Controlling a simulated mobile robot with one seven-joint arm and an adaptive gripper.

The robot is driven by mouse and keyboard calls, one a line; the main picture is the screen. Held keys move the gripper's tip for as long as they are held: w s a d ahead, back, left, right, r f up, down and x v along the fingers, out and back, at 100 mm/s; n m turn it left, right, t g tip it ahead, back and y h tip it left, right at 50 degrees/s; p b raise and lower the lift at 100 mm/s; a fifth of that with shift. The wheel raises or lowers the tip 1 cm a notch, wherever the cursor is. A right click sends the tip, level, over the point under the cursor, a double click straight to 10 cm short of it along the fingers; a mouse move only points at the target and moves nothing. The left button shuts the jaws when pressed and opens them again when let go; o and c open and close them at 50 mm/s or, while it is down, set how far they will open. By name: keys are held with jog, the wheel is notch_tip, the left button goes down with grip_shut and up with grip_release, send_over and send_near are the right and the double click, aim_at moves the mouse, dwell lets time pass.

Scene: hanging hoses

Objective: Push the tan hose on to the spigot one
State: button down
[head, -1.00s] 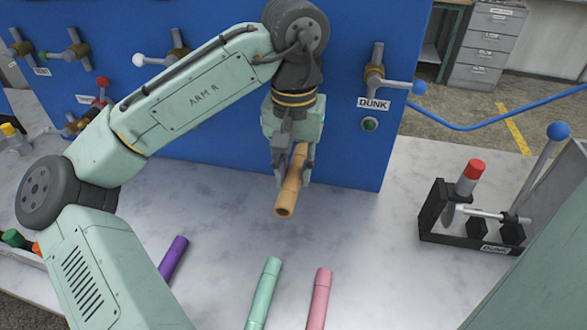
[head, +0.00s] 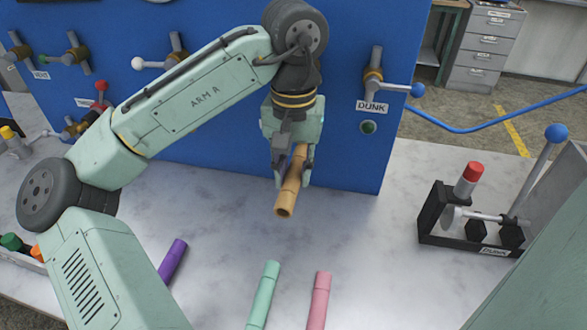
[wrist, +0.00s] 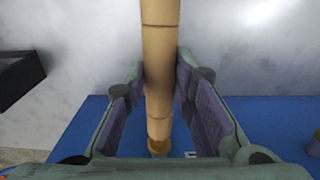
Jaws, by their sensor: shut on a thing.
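The tan hose (head: 286,201) is a short segmented tube held in my gripper (head: 294,170) in front of the blue panel. Its open near end points down toward the camera in the head view. In the wrist view the hose (wrist: 161,70) runs between the pads of my gripper (wrist: 163,95), which is shut on it. Its far end points at the blue panel. A brass-coloured spigot part (wrist: 158,147) shows at that far end. I cannot tell whether the hose is around it or only against it. In the head view my gripper hides this spot.
Purple (head: 173,262), mint (head: 263,293) and pink (head: 319,298) hoses lie on the pale bench. The blue panel (head: 225,120) carries several valves and a DUNK label (head: 372,107). A black stand (head: 432,215) with a red-capped cylinder stands at right. Bench between is clear.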

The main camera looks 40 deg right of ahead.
aim_at(297, 164)
jog(key=shift+w+d, duration=0.75)
jog(key=shift+d, duration=0.1)
dwell(1.7)
jog(key=c, duration=1.3)
grip_release()
notch_tip(297, 164, up, 12)
jog(key=shift+s+f, duration=0.1)
